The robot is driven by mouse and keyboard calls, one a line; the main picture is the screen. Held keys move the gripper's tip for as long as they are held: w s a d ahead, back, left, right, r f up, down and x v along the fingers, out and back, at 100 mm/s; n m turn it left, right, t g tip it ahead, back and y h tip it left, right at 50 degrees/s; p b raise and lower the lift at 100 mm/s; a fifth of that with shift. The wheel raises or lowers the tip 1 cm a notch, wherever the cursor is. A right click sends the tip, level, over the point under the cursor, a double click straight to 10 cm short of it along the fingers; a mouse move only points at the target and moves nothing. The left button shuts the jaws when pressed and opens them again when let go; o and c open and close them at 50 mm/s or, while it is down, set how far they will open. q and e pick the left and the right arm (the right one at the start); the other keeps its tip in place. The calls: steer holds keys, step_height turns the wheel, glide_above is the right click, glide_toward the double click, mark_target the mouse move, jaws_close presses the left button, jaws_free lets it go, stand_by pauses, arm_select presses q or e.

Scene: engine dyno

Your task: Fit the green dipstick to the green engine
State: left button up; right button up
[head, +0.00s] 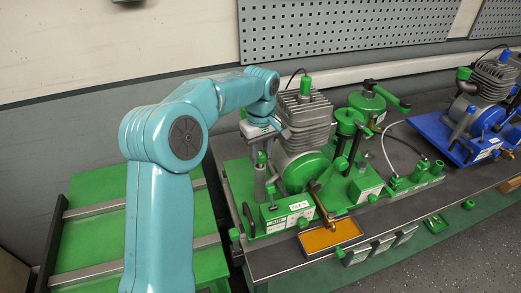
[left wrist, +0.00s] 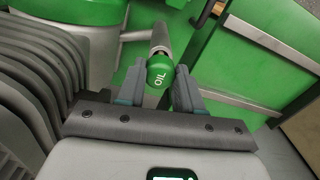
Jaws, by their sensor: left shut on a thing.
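The green engine (head: 303,118) stands on its green base on the bench, with a grey finned cylinder and a green cap on top. My left gripper (head: 262,143) is just left of the finned cylinder, pointing down. In the left wrist view the left gripper (left wrist: 160,88) is shut on the green dipstick (left wrist: 158,73), whose round knob reads OIL. A grey tube-like part (left wrist: 160,38) shows in line just beyond the knob. I cannot tell whether the dipstick is inside it. The dipstick's rod is hidden. My right gripper is not in view.
Cooling fins (left wrist: 30,90) are close beside the left gripper. A green cart (head: 85,215) with metal rails stands left of the bench. An orange tray (head: 330,236) lies at the bench's front. A blue engine (head: 492,95) stands at the right.

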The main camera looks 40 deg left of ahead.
arm_select(q)
steer(key=shift+f+b, duration=0.7)
steer(key=shift+f, duration=0.4)
steer(key=o, duration=1.7)
steer(key=shift+c, duration=0.2)
steer(key=shift+r, duration=0.1)
step_height(320, 180, up, 7)
steer(key=p, duration=0.6)
